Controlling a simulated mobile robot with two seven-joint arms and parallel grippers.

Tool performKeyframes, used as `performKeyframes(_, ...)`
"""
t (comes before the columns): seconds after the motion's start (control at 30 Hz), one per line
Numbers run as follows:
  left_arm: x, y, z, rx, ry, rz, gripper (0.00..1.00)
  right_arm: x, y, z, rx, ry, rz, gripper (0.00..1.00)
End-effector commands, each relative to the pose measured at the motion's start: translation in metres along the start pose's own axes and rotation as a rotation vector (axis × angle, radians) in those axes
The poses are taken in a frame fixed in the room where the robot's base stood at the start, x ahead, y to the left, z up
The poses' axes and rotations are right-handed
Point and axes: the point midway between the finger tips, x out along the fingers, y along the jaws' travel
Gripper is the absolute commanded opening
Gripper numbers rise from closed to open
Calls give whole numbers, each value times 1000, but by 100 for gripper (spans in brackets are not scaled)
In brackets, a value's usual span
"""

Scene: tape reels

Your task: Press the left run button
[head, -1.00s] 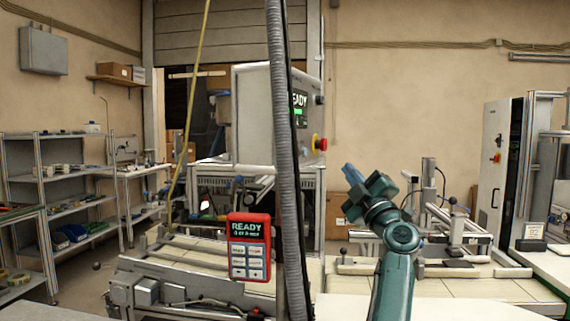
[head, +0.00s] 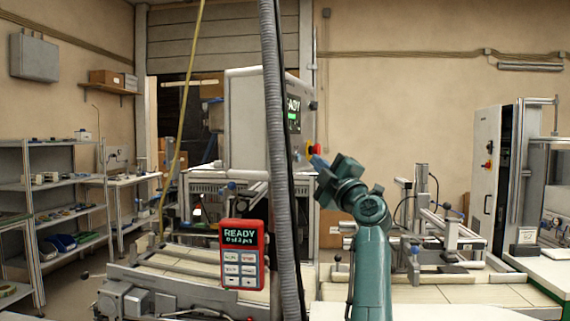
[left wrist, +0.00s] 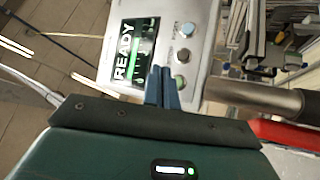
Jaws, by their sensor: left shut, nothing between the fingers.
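A grey console (head: 245,110) with a lit READY screen (head: 293,115) and a red stop knob (head: 316,149) stands beyond a hanging hose in the head view. My left gripper (head: 318,163) is shut and empty, its blue fingertips just below the stop knob in the picture. In the left wrist view the console's panel (left wrist: 205,75) shows sideways with a READY screen (left wrist: 134,52). Beside the screen are a pale blue button (left wrist: 187,29), a greyish button (left wrist: 183,55) and a green button (left wrist: 179,82). The shut fingers (left wrist: 160,72) point at the panel, close to the green button; contact cannot be told. My right gripper is out of view.
A red pendant (head: 242,258) also reading READY hangs in front. The grey hose (head: 276,130) and a yellow cable (head: 184,110) hang down. A bench with fixtures (head: 450,238) stands right, and shelves (head: 55,185) stand left.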

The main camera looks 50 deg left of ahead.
Motion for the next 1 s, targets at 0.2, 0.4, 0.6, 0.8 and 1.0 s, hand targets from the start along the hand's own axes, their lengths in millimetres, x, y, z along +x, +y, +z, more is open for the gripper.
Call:
performKeyframes(0.2, 22, -12, -16, 0, 1, -1, 0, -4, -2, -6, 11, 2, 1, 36)
performKeyframes(0.4, 32, -21, -23, -1, 0, -1, 0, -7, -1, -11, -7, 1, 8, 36)
performKeyframes(0.6, 33, -24, -24, 0, -1, 1, 0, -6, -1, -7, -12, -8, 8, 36)
performKeyframes(0.8, 33, -24, -24, -1, 0, 1, 0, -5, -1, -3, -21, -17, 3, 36)
performKeyframes(1.0, 33, -24, -24, -1, 0, 1, 0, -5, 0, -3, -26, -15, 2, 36)
